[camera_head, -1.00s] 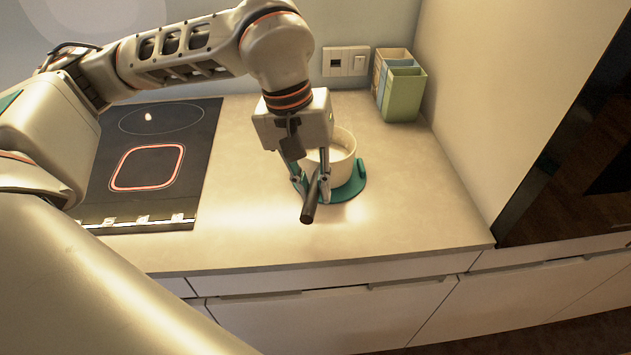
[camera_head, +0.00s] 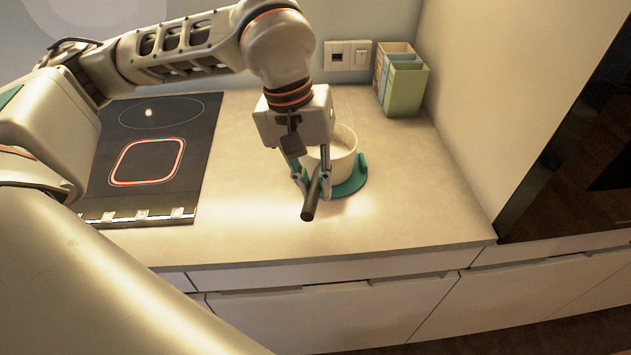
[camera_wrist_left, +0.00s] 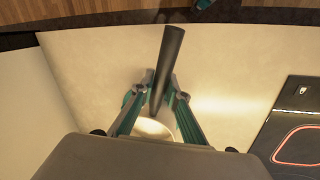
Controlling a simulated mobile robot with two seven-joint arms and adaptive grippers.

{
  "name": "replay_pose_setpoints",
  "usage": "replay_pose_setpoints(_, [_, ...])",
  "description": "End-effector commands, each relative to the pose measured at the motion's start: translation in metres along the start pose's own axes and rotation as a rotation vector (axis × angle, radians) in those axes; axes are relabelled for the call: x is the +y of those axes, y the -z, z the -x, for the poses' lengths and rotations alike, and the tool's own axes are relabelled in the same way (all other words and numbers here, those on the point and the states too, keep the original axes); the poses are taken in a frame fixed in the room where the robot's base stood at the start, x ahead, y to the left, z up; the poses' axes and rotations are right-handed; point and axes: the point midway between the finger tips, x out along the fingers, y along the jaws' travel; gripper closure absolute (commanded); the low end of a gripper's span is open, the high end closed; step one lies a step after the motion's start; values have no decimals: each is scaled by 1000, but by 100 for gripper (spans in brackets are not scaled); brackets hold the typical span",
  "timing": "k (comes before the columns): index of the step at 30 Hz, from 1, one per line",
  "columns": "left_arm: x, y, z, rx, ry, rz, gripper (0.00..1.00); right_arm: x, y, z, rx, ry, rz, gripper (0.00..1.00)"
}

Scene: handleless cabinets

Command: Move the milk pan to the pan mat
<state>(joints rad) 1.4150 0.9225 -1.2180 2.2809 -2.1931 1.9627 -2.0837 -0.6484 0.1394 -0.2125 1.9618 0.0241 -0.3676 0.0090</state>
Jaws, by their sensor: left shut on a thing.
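The milk pan (camera_head: 342,158) is cream-white with a dark handle (camera_head: 312,198) that points toward the counter's front. It is on or just above the teal pan mat (camera_head: 356,183); I cannot tell if they touch. The mat's rim shows at the pan's right and front. My left gripper (camera_head: 312,186) is shut on the handle. In the left wrist view the handle (camera_wrist_left: 168,62) runs between the two fingers, and part of the pan (camera_wrist_left: 155,128) shows below it. The gripper and wrist hide the pan's left side.
A black cooktop (camera_head: 150,160) with a red-lit ring lies at the left. A green and tan divided holder (camera_head: 402,82) stands at the back right by the wall. The counter (camera_head: 420,200) is clear in front and to the right of the mat.

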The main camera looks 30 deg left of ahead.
Motion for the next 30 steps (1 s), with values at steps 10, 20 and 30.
replay_pose_setpoints(10, [0,1,0,4,-3,-1,75,0,-3,0,-4,1,0,60])
replay_pose_setpoints(20, [-1,0,-2,-2,2,1,66,0,-1,0,-2,0,1,60])
replay_pose_setpoints(30, [0,2,35,6,-2,2,66,0,-1,0,-1,0,1,60])
